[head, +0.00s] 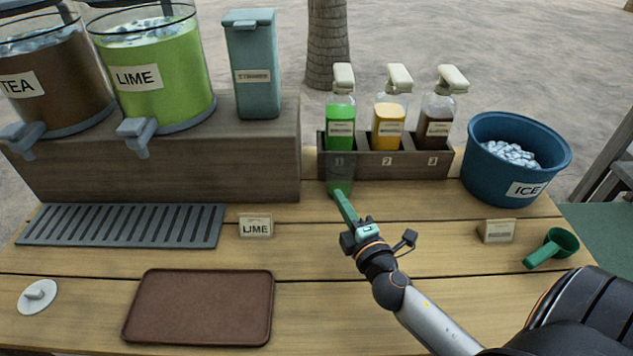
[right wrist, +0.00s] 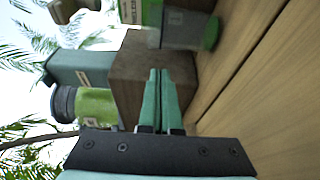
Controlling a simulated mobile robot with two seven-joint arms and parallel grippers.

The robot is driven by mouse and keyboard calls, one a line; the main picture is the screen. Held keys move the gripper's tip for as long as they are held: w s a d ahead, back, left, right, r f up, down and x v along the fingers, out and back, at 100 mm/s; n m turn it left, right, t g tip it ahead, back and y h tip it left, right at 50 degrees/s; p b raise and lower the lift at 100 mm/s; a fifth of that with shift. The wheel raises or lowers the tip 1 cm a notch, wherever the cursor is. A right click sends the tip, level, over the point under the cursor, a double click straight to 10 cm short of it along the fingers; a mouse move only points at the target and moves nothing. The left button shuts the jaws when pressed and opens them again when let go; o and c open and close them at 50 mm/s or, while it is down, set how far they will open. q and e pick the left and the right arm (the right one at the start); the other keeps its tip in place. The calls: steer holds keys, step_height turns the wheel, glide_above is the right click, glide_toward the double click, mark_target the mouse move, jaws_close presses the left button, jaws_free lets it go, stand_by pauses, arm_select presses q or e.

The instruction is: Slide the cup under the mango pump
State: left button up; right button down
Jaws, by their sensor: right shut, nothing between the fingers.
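The cup (head: 341,172) is clear, green-tinted and upright on the table, in front of the slot marked 1 with the green bottle. It also shows in the right wrist view (right wrist: 196,30). The mango pump (head: 388,124) appears to be the yellow-orange bottle in slot 2, just right of the cup; its label is too small to read. My right gripper (head: 338,194) is shut and empty, its green fingers pointing at the cup's lower part. I cannot tell whether they touch it. It also shows in the right wrist view (right wrist: 160,72). My left gripper is not in view.
A dark bottle (head: 436,122) stands in slot 3 of the wooden rack (head: 408,167). An ice bucket (head: 500,180) stands right of it. A wooden riser (head: 170,165) with dispensers is at left. A LIME sign (head: 256,226) and a brown tray (head: 200,307) lie nearer.

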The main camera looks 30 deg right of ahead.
mark_target(340, 176)
steer(key=shift+w+f, duration=0.1)
steer(key=shift+f, duration=0.6)
steer(key=shift+w+d+r, duration=0.15)
steer(key=shift+w, duration=0.5)
steer(key=x, duration=0.8)
steer(key=shift+w, duration=0.25)
steer(key=shift+d, duration=0.1)
